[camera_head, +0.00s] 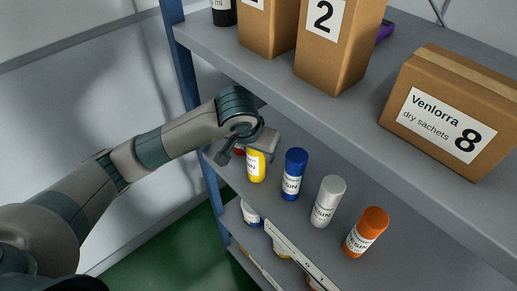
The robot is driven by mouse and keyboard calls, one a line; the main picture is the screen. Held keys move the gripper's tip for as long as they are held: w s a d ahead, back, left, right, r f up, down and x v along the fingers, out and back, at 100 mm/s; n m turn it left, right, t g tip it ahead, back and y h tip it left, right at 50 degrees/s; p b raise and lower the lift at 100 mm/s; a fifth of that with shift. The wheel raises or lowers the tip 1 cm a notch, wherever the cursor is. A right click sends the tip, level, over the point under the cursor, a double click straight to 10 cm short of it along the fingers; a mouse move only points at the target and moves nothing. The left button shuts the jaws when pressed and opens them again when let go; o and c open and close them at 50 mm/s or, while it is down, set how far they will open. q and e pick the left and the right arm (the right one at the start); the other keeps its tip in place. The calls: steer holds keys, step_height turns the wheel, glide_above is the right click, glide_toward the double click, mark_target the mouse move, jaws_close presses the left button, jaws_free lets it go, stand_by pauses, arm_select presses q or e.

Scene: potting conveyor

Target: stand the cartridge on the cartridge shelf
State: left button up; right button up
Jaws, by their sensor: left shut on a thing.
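A row of cartridges stands on the middle shelf (342,262). The blue cartridge (293,177), the white cartridge (327,204) and the orange cartridge (367,231) stand upright and apart. The yellow cartridge (256,168) is upright at the row's left end, its top hidden by my left gripper (250,147). My left gripper is shut on the yellow cartridge, near its top. Whether its base touches the shelf is hard to tell. A red thing (238,151) shows only in part behind the gripper. My right gripper is not in view.
The upper shelf (345,112) overhangs the row and holds a box marked 2 (337,55), the Venlorra box (452,112) and a dark bottle (223,13). A blue post (178,60) stands at the left. A lower shelf holds a jar (250,213).

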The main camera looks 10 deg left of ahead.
arm_select(q)
steer(key=shift+w+f, duration=0.1)
steer(key=shift+f, duration=0.1)
steer(key=o, duration=1.3)
steer(key=shift+r, duration=0.1)
